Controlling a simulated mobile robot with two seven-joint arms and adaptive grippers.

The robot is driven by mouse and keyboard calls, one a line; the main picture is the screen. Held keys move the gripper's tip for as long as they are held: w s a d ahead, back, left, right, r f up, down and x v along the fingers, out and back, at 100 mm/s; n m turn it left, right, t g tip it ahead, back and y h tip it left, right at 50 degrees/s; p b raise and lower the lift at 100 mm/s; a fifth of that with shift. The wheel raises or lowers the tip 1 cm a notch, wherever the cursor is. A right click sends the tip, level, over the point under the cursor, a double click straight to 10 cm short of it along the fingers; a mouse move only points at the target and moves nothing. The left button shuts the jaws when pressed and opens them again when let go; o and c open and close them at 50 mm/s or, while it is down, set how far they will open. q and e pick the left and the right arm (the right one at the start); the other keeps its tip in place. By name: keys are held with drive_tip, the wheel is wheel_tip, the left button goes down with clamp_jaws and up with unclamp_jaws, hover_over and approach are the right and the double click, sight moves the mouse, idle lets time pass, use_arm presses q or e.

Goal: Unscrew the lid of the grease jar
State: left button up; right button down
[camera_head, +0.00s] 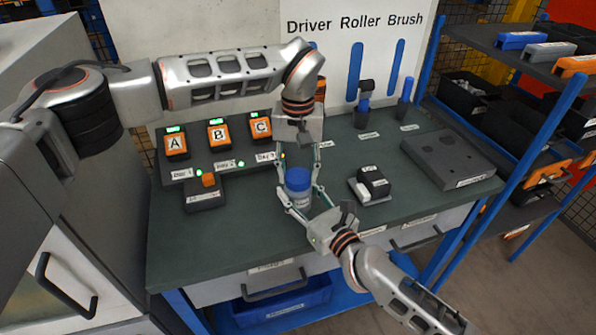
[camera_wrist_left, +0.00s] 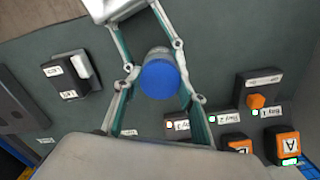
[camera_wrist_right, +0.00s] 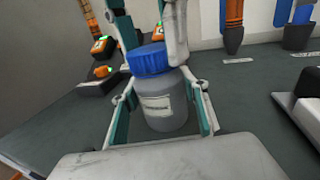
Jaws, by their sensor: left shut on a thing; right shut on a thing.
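The grease jar is a grey-white body (camera_head: 300,201) with a pale label and a blue screw lid (camera_head: 298,179). It stands upright on the dark green bench, and the lid sits on its top. My left gripper (camera_head: 298,174) comes down from above and is shut on the lid. In the left wrist view the lid (camera_wrist_left: 160,79) lies between its fingers. My right gripper (camera_head: 300,204) comes from the front and is shut around the jar body. In the right wrist view the labelled body (camera_wrist_right: 167,106) is between its fingers, below the blue lid (camera_wrist_right: 150,59).
Left of the jar are an orange-knobbed box (camera_head: 206,194) and a rack of orange units A, B, C (camera_head: 218,134). Right are a black-and-white block (camera_head: 370,186) and a grey fixture (camera_head: 447,158). Tools stand behind. Bare bench (camera_head: 230,240) lies front left.

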use_arm(q)
drive_tip(key=n, duration=0.4)
drive_tip(key=shift+n, duration=0.4)
drive_tip(key=n, duration=0.3)
drive_tip(key=shift+n, duration=0.3)
drive_tip(key=n, duration=1.7)
drive_tip(key=shift+n, duration=0.3)
drive_tip(key=n, duration=0.3)
drive_tip(key=shift+n, duration=0.3)
drive_tip(key=n, duration=1.7)
drive_tip(key=shift+r+n, duration=0.1)
drive_tip(key=shift+n, duration=0.3)
drive_tip(key=n, duration=0.6)
drive_tip(key=shift+n, duration=0.3)
drive_tip(key=shift+r, duration=0.25)
